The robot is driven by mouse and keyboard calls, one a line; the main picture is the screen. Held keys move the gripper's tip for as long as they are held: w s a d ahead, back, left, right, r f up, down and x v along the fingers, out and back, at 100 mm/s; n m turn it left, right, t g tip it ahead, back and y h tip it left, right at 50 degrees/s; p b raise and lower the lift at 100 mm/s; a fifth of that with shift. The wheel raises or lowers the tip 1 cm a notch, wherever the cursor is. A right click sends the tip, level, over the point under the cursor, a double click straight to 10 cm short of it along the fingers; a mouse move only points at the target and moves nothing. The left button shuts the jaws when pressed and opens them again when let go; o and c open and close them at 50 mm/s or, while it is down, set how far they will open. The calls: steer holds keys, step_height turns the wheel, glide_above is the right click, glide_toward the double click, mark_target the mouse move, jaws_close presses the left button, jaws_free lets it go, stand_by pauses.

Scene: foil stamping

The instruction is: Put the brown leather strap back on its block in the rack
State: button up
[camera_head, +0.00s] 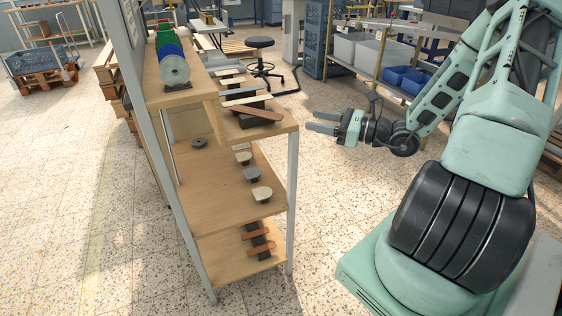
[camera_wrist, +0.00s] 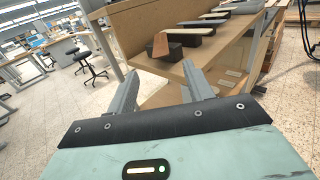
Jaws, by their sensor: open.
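The brown leather strap (camera_head: 257,113) is on the rack's top board, at the near end of a row of straps. It lies across a dark block (camera_head: 250,121) and sits at a slant to the other straps. In the wrist view the strap (camera_wrist: 160,46) shows end-on, beside a dark block (camera_wrist: 189,39). My gripper (camera_head: 311,121) is open and empty, to the right of the rack and apart from the strap. In the wrist view my gripper's fingers (camera_wrist: 161,72) are spread below the strap, with nothing between them.
Other straps, grey (camera_head: 232,82) and cream (camera_head: 246,101), lie on the top board. The middle shelf (camera_head: 215,185) holds cream and grey pieces; the bottom shelf (camera_head: 220,255) holds orange-brown ones. A rack post (camera_head: 292,200) stands at the near right corner. Floor (camera_head: 335,190) right of it is clear.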

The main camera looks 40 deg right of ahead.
steer(key=s+a+n+g+y, duration=0.25)
steer(key=a+n+g, duration=0.45)
steer(key=a, duration=0.5)
steer(key=s+a+n+g+y, duration=0.2)
steer(key=s+a+n+g, duration=0.1)
steer(key=a+n+g, duration=0.65)
steer(key=s+a+r+n+h, duration=0.3)
steer(key=s+a+n+h, duration=0.9)
steer(key=n, duration=0.9)
steer(key=s+a, duration=0.2)
steer(key=shift+s+r+t+h, duration=0.15)
steer(key=shift+s+t+h, duration=0.2)
steer(key=shift+s, duration=0.05)
step_height(320, 180, up, 8)
steer(key=p, duration=0.8)
steer(key=shift+r, duration=0.15)
